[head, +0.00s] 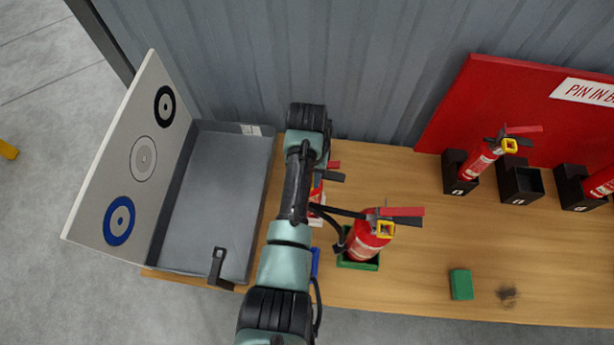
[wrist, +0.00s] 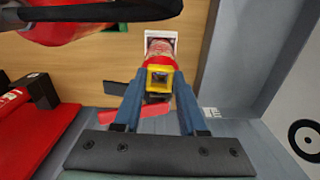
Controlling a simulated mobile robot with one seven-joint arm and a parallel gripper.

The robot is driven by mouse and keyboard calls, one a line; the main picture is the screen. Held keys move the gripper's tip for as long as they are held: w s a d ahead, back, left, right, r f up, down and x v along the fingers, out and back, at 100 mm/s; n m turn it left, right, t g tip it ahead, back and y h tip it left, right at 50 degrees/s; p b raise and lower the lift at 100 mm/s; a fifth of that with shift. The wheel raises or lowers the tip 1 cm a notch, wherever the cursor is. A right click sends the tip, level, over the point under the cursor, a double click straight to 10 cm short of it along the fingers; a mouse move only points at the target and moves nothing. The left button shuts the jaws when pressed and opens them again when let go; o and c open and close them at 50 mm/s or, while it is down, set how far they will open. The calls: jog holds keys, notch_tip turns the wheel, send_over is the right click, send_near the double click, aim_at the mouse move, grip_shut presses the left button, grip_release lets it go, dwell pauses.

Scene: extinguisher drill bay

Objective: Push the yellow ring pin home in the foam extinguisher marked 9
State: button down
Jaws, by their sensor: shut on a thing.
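In the wrist view my gripper (wrist: 162,92) points down at a red extinguisher (wrist: 158,52) and is shut on the yellow ring pin (wrist: 159,77) at its top. The black and red levers lie beside the fingers. I cannot read a 9 on it, nor tell how deep the pin sits. In the head view this extinguisher (head: 316,193) is mostly hidden behind my arm, as is my gripper. It stands in a white holder (head: 317,221).
Close on its right, another extinguisher (head: 366,247) stands in a green holder (head: 358,265), its hose reaching toward my arm. Left are a grey tray (head: 215,190) and a target board (head: 130,165). Black holders (head: 521,185) stand right. A green block (head: 461,284) lies in front.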

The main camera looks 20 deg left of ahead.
jog(key=shift+c, duration=1.9)
grip_release()
jog(key=shift+r, duration=0.1)
notch_tip(320, 180, up, 13)
